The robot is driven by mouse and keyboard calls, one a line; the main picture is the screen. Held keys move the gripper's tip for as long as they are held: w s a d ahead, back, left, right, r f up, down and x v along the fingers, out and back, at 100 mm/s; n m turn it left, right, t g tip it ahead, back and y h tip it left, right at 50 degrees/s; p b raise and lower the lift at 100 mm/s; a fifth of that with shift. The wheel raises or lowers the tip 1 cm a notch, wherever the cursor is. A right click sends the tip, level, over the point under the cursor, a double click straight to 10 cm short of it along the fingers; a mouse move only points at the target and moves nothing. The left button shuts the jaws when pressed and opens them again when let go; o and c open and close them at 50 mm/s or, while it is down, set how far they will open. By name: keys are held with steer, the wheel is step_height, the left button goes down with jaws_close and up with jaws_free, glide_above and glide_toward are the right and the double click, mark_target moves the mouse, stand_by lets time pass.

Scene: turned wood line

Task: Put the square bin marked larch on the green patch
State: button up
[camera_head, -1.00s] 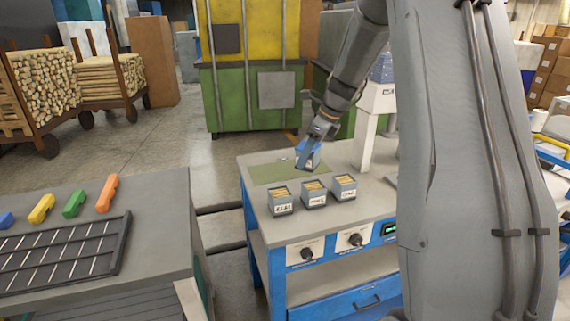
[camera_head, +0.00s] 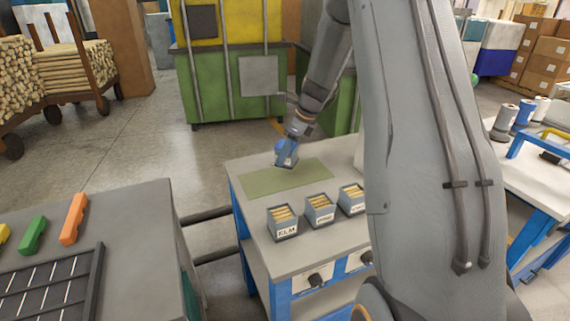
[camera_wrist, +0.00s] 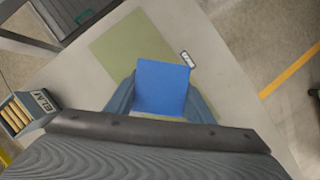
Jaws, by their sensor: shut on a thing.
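My gripper (camera_head: 287,150) is shut on a small blue square bin (camera_head: 286,159), held at the far side of the green patch (camera_head: 262,183). In the wrist view the held bin (camera_wrist: 161,88) shows as a blue square between the two fingers. A small white label (camera_wrist: 187,59) shows by its far right corner, too small to read. The green patch (camera_wrist: 120,45) lies beneath and around it. I cannot tell whether the bin touches the patch.
Bins with wooden pieces stand in front of the patch: one marked ELM (camera_head: 284,225), a middle one (camera_head: 320,211) and a right one (camera_head: 351,199). ELM also shows in the wrist view (camera_wrist: 30,112). A grey bench (camera_head: 130,222) stands left, across a gap.

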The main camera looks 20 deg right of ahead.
mark_target(286, 164)
steer(key=shift+f+p, duration=0.45)
steer(key=shift+f, duration=1.85)
steer(key=o, duration=1.2)
steer(key=shift+f, duration=0.15)
steer(key=shift+c, duration=0.2)
steer(key=b+v, duration=0.2)
steer(key=v, duration=1)
steer(key=shift+b, duration=0.4)
